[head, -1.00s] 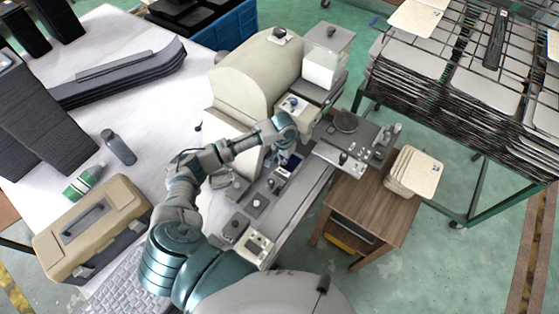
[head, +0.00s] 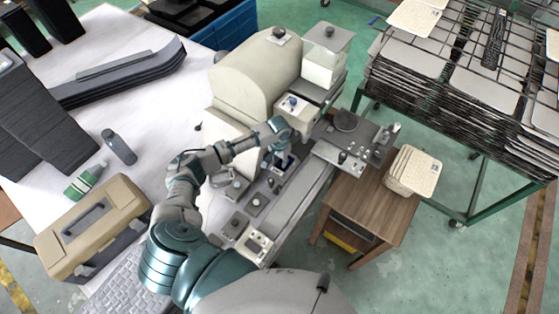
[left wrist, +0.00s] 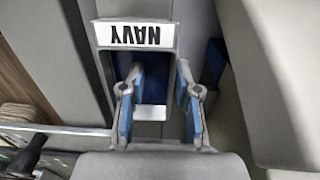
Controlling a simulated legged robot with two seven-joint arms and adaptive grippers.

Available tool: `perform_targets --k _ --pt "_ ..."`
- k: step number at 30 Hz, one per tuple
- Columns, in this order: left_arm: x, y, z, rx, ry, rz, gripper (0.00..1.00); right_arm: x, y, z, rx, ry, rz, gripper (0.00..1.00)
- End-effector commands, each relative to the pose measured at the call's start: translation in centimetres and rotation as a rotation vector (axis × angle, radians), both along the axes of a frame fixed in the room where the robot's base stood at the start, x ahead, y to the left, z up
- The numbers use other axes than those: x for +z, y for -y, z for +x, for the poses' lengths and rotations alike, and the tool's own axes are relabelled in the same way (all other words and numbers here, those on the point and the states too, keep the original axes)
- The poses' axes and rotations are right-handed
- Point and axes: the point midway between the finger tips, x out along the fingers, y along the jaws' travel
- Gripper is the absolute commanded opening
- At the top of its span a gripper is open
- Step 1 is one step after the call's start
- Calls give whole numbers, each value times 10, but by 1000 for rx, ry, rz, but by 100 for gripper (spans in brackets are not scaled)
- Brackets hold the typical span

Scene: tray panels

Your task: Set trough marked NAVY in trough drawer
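A white label reading NAVY (left wrist: 135,34), upside down, shows in the left wrist view on a grey-framed trough (left wrist: 100,35) with a dark blue inside and a white strip at its lower end. My left gripper (left wrist: 158,75) has its two blue-padded fingers apart, over the trough's opening just below the label. I see no clear grip on anything. In the head view my left gripper (head: 281,157) is low over the machine bed, by a small dark blue and white patch. The trough drawer cannot be told apart from the machine. My right gripper is out of view.
The cream machine housing (head: 255,75) rises behind my left arm. A wooden stand (head: 365,215) with stacked panels (head: 413,172) is to the right. A tan toolbox (head: 95,228) and a bottle (head: 85,182) stand on the white table at left. Green floor is free at lower right.

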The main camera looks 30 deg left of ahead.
Motion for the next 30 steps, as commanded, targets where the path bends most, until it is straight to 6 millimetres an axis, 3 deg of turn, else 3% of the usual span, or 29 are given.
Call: perform_targets --k 7,15,21,30 --pt "18 -2 1 1 3 -1 31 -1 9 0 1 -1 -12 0" --pt "78 -3 1 1 4 -1 31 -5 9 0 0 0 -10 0" --pt "110 -2 1 1 1 0 31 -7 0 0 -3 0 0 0" --pt "120 -3 0 2 -1 -1 31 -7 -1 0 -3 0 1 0"
